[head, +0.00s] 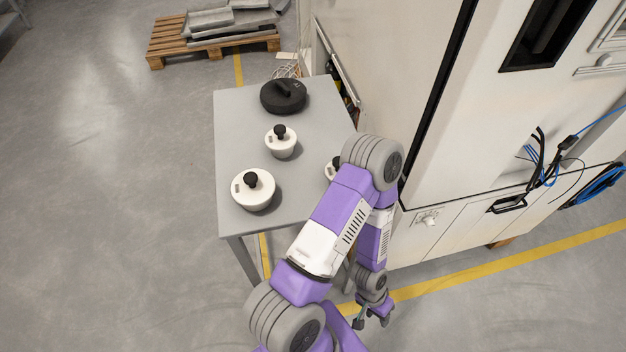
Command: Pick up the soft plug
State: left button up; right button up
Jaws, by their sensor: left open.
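Several round plugs stand on a small grey table (235,115); I cannot tell for certain which one is the soft plug. A black disc-shaped plug with a raised grip (284,97) sits at the far end. A small white plug with a black knob (281,148) is in the middle. A larger white plug with a black knob (243,194) is at the near left. Another white plug (330,172) at the right edge is mostly hidden by my left arm. My left gripper (371,322) is open and hangs low, in front of the table and apart from the plugs.
A large white machine cabinet (430,190) stands close along the table's right side, with black and blue cables (548,165). A wooden pallet with grey slabs (215,45) lies at the back. The floor left of the table is clear.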

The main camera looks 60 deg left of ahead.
aim_at(253, 189)
jog(key=z, duration=0.35)
jog(key=k, duration=0.95)
jog(key=u, duration=1.1)
